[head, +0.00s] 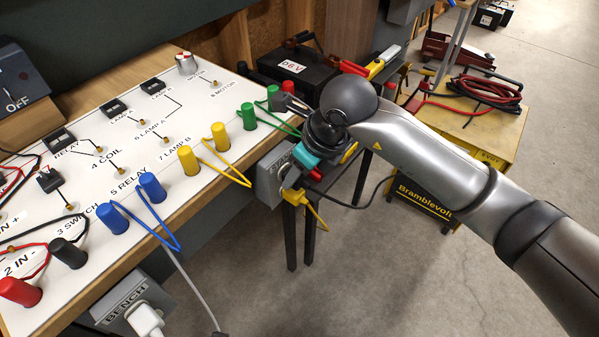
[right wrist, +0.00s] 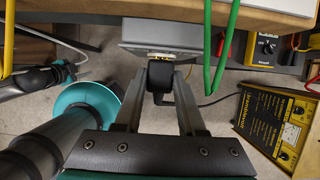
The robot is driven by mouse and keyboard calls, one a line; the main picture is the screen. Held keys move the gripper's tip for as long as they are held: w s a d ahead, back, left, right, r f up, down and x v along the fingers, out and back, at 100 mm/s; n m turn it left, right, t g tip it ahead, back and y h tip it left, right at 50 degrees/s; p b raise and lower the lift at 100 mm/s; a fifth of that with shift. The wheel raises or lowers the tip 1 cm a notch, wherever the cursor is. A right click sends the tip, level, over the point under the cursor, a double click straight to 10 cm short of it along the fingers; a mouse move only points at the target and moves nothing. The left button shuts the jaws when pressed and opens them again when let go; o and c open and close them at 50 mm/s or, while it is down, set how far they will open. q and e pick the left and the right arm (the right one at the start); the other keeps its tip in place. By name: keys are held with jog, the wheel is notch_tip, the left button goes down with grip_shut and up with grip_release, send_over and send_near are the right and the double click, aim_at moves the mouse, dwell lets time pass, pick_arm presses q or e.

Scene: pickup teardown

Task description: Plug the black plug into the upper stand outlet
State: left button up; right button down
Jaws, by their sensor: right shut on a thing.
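My right gripper (head: 288,178) is at the grey outlet box (head: 266,184) below the bench's right edge. In the right wrist view its two fingers (right wrist: 160,88) are shut on the black plug (right wrist: 160,74). The plug's cable (right wrist: 205,103) runs off to the right. In the head view my gripper hides the plug. My left gripper is not clearly seen.
Green leads (right wrist: 224,45) hang from the bench (head: 195,205) close to the box. Another grey outlet box (head: 118,305) with a white plug (head: 147,321) is at the bench's front. A yellow charger cart (head: 462,150) stands at the right. Floor in front is open.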

jog(key=shift+w+a, duration=0.1)
jog(key=shift+a, duration=0.05)
jog(key=shift+c, duration=2.1)
grip_release()
pick_arm(q)
jog(key=s+a+f+p, duration=0.2)
jog(key=s+a+p, duration=0.2)
jog(key=s, duration=0.2)
jog(key=shift+a, duration=0.35)
pick_arm(e)
jog(key=v, duration=1.5)
